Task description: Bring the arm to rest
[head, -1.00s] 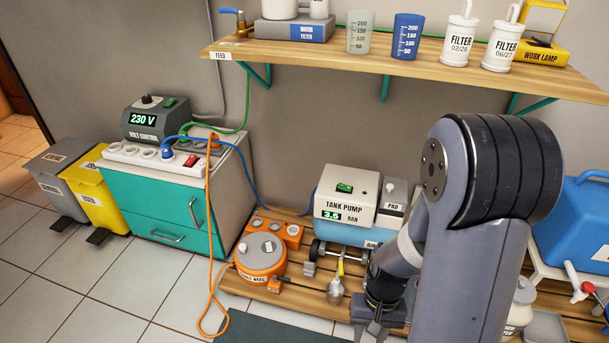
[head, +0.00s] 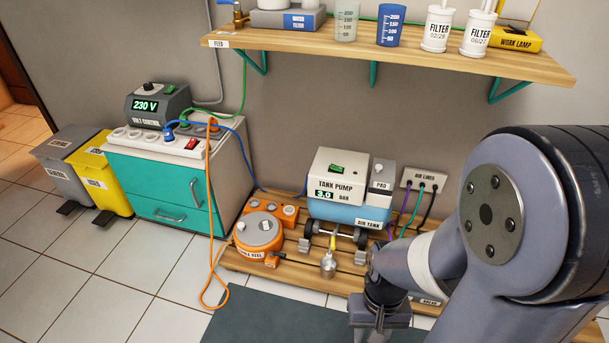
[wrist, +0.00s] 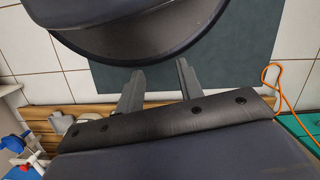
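My gripper (head: 379,318) is at the bottom of the head view, in front of the wooden pallet (head: 255,262) and above the dark mat (head: 262,318). My arm fills the right side of that view. In the wrist view my gripper's two fingers (wrist: 158,88) stand apart with nothing visible between them. Part of my own arm covers the top and the bottom of the wrist view.
The tank pump (head: 338,184), orange cable reel (head: 259,232) and air lines box (head: 424,179) are on or behind the pallet. A shelf (head: 390,58) with cups and filters hangs above. A teal cabinet (head: 160,195) stands left. An orange cable (head: 207,270) trails onto the tiles.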

